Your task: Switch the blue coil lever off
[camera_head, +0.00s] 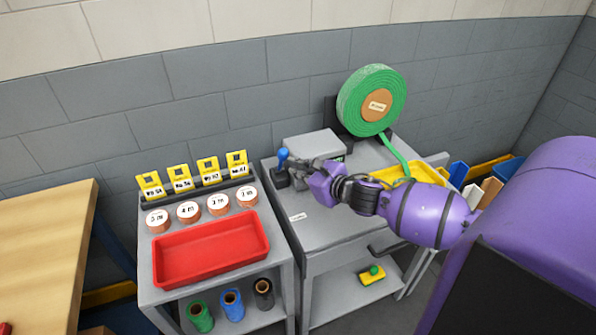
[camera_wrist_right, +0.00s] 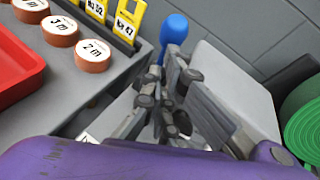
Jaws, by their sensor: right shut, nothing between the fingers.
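The blue lever (camera_head: 283,155) stands upright from a small dark base (camera_head: 280,179), at the left front of a grey machine box (camera_head: 312,146) on the grey cart. My right gripper (camera_head: 294,165) is shut and empty, its fingertips right beside the lever. In the right wrist view the lever's blue knob (camera_wrist_right: 174,27) shows just beyond the fingertips (camera_wrist_right: 170,72), and part of its shaft is hidden behind them. I cannot tell whether the fingers touch it. My left gripper is not in view.
A left cart holds a red tray (camera_head: 211,249), copper-coloured rolls (camera_head: 189,211) and yellow number tags (camera_head: 180,178). A wooden table (camera_head: 40,250) is at far left.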

